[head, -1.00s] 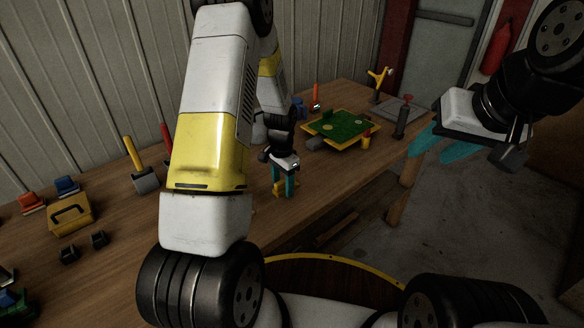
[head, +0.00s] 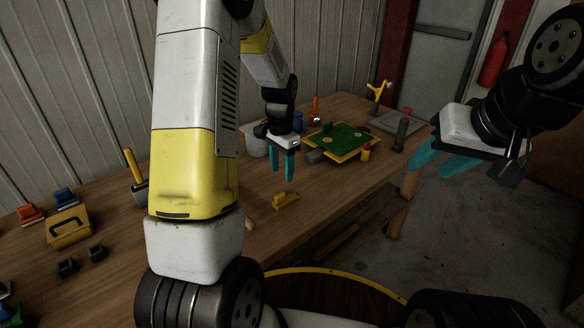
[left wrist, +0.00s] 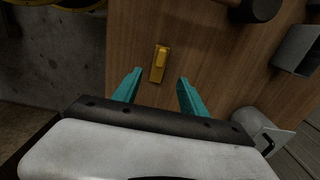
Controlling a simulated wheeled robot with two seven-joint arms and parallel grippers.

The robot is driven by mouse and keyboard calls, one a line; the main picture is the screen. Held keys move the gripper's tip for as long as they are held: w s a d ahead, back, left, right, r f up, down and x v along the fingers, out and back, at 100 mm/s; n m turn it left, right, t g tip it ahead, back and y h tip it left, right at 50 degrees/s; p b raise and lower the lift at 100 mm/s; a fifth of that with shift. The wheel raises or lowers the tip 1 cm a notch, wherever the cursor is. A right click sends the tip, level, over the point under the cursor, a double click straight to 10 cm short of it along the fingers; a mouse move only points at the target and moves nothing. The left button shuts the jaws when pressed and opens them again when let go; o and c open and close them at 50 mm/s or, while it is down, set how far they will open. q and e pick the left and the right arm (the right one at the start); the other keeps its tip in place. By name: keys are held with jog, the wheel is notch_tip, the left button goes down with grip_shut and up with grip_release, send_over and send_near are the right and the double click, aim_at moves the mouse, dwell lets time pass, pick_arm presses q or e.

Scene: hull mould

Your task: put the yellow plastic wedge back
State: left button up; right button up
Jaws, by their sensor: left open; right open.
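The yellow plastic wedge (head: 286,201) lies on the wooden bench near its front edge, apart from other things. It also shows in the left wrist view (left wrist: 160,62), lying on bare wood beyond the fingertips. My left gripper (head: 282,174) points down with its teal fingers apart and nothing between them. It is above and a little behind the wedge, clear of it. My right gripper (head: 437,164) is open and empty, in the air off the right end of the bench.
A green board in a yellow frame (head: 343,141) lies to the right of my left gripper. A pale grey container (head: 253,141) stands behind it. A yellow box with a dark handle (head: 69,227) is at the left. Bare wood surrounds the wedge.

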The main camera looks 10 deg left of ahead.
pick_arm(q)
jog(key=s+d+r+n+t+h, duration=0.15)
jog(key=s+r, duration=0.25)
jog(key=r, duration=0.4)
jog(key=s+r+n+t+y, duration=0.1)
jog(key=s+r+n, duration=0.1)
jog(key=s+r, duration=0.35)
jog(key=s+d+r+n+t+h, duration=0.1)
jog(key=s+r+t, duration=0.1)
jog(key=s+r, duration=0.2)
jog(key=s+r+n+t, duration=0.1)
jog(key=s+r+n, duration=0.1)
jog(key=s+r, duration=0.3)
jog(key=shift+s+d+t+h, duration=0.35)
jog(key=shift+s, duration=1.95)
jog(key=shift+n, duration=0.25)
